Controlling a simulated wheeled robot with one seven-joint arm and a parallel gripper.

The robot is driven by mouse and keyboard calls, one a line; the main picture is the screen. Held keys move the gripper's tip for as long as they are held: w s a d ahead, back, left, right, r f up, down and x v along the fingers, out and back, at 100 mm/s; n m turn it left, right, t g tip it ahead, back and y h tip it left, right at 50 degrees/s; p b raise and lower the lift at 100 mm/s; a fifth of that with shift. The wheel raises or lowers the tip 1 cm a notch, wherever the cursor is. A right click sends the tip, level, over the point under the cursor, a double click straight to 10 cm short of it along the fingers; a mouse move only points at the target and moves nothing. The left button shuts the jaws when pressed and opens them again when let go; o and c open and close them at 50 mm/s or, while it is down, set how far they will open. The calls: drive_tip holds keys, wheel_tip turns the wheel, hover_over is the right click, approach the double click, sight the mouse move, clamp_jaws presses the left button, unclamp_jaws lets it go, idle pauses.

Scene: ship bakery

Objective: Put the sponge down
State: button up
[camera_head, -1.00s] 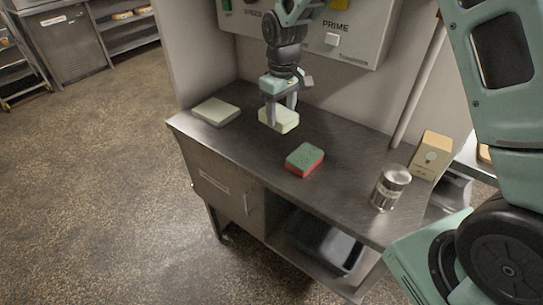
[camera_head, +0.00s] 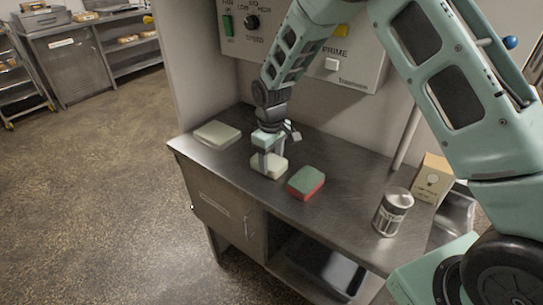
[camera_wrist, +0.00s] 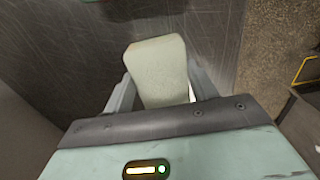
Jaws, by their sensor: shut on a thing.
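My gripper (camera_head: 268,162) is shut on a pale cream sponge (camera_head: 269,170), low over the steel counter (camera_head: 245,185). In the wrist view the sponge (camera_wrist: 157,68) sits between the two fingers, its far end sticking out past them. I cannot tell for sure whether its underside touches the counter. A sponge with a green top and red sides (camera_head: 306,182) lies on the counter just right of the held one.
A flat pale slab (camera_head: 217,134) lies at the counter's left end. A metal can (camera_head: 392,212) and a tan box (camera_head: 432,178) stand at the right. A wall panel with knobs and buttons (camera_head: 310,50) is behind. The counter between green-red sponge and can is clear.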

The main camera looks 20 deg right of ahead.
sight(271, 161)
drive_tip(key=shift+f, duration=0.1)
drive_tip(key=o, duration=1)
wheel_tip(271, 161, up, 12)
drive_tip(key=b, duration=0.3)
drive_tip(key=s+a+r, duration=0.2)
drive_tip(key=s+a, duration=0.2)
drive_tip(key=s, duration=0.5)
drive_tip(key=s+a+r, duration=0.1)
drive_tip(key=s+a, duration=0.3)
drive_tip(key=s, duration=0.4)
drive_tip(key=shift+n+y, duration=0.3)
drive_tip(key=shift+n, duration=0.2)
drive_tip(key=s, duration=0.5)
drive_tip(key=s+d, duration=0.1)
drive_tip(key=s, duration=0.5)
drive_tip(key=s+f, duration=0.1)
drive_tip(key=s, duration=0.4)
drive_tip(key=shift+s+d, duration=0.25)
drive_tip(key=shift+s, duration=0.05)
